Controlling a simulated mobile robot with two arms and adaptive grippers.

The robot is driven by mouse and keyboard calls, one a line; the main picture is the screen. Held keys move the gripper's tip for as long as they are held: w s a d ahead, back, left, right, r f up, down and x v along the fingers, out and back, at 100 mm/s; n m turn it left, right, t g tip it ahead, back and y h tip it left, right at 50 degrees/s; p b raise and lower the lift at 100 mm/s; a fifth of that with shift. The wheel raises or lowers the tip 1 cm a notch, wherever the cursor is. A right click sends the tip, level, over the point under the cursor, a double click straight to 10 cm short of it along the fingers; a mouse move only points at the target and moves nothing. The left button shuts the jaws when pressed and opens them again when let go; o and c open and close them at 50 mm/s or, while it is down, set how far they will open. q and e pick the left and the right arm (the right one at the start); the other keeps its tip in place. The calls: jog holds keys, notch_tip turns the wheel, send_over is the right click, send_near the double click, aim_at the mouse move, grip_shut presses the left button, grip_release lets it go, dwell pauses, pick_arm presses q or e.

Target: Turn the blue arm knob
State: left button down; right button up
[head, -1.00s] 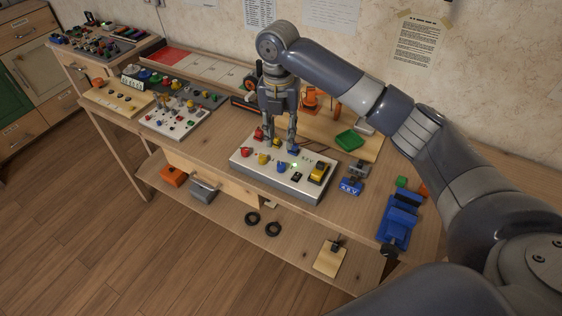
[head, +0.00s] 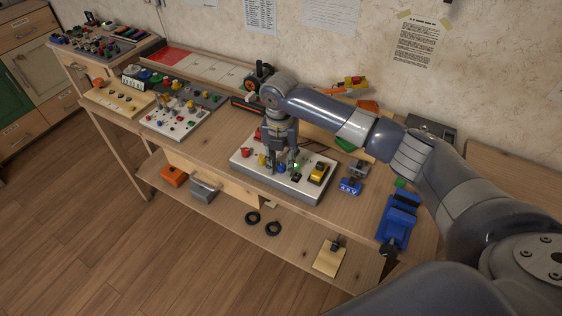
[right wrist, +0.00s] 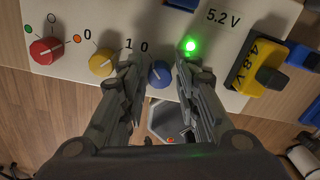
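The blue knob (right wrist: 160,74) is a round knob on the front of a white control panel (right wrist: 70,14). In the head view the panel (head: 255,174) lies on the workbench, and the blue knob (head: 281,169) shows small by my fingertips. My right gripper (right wrist: 158,68) points down at the panel with one finger on each side of the blue knob. A narrow gap shows between fingers and knob, so it is open. It also shows in the head view (head: 284,167). My left gripper is out of view.
A red knob (right wrist: 46,50) and a yellow knob (right wrist: 101,63) sit left of the blue one. A lit green lamp (right wrist: 190,45) and a yellow 4.8 V block (right wrist: 254,67) are to the right. A blue vise (head: 397,222) stands at the bench's right.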

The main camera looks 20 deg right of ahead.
grip_shut()
